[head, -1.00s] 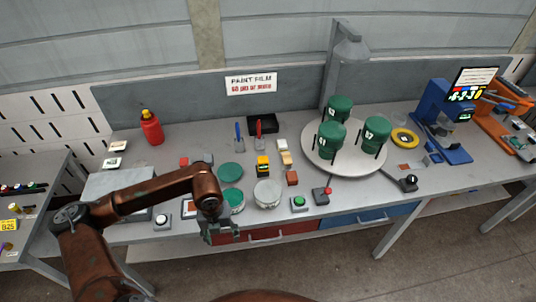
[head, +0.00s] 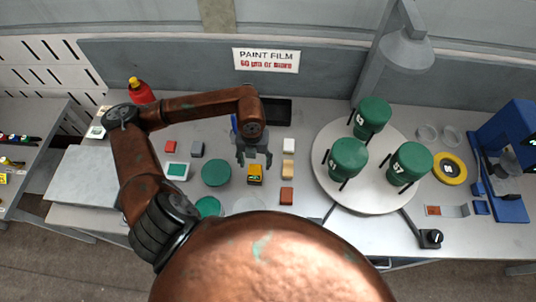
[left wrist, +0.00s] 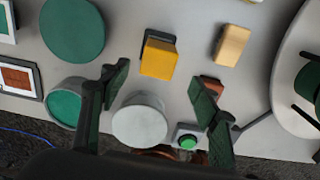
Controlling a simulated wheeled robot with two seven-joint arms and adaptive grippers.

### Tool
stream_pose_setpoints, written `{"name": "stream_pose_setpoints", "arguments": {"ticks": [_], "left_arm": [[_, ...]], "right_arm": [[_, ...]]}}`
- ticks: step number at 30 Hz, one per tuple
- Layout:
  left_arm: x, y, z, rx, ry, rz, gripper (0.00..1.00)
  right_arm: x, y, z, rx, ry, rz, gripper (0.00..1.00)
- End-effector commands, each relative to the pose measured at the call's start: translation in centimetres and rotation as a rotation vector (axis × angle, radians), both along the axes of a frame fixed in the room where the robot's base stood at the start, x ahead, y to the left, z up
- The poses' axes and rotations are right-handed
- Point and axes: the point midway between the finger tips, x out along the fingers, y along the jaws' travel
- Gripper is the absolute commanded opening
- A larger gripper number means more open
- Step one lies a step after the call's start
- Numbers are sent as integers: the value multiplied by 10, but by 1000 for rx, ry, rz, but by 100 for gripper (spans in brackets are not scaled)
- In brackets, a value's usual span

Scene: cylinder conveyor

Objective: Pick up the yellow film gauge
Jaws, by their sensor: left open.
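The yellow film gauge (head: 255,174), a small yellow block with black parts, stands on the grey bench in the head view. It also shows in the left wrist view (left wrist: 159,58), with a dark part along its edge. My left gripper (head: 254,158) is open and empty, just above and behind the gauge in the head view. In the left wrist view the gauge is ahead of the two spread fingers (left wrist: 157,84), apart from them. My right gripper is not in view.
Near the gauge are a green disc (head: 216,172), a tan block (head: 289,170) and a reddish-brown block (head: 286,196). A round turntable (head: 368,200) with green cylinders stands to the right. A pale round lid (left wrist: 140,120) and a green button (left wrist: 188,142) show in the left wrist view.

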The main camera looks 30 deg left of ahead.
Motion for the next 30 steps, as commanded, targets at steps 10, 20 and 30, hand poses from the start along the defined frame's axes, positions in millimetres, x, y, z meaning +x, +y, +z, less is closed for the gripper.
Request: {"name": "stream_pose_setpoints", "arguments": {"ticks": [10, 20, 30], "left_arm": [[0, 0, -27, -1, 3, -2, 56], [-4, 4, -69, -1, 3, -1, 56], [-4, 5, -79, 0, 1, 0, 56]], "right_arm": [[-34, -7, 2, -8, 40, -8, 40], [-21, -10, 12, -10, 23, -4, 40], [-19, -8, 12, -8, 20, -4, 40]]}}
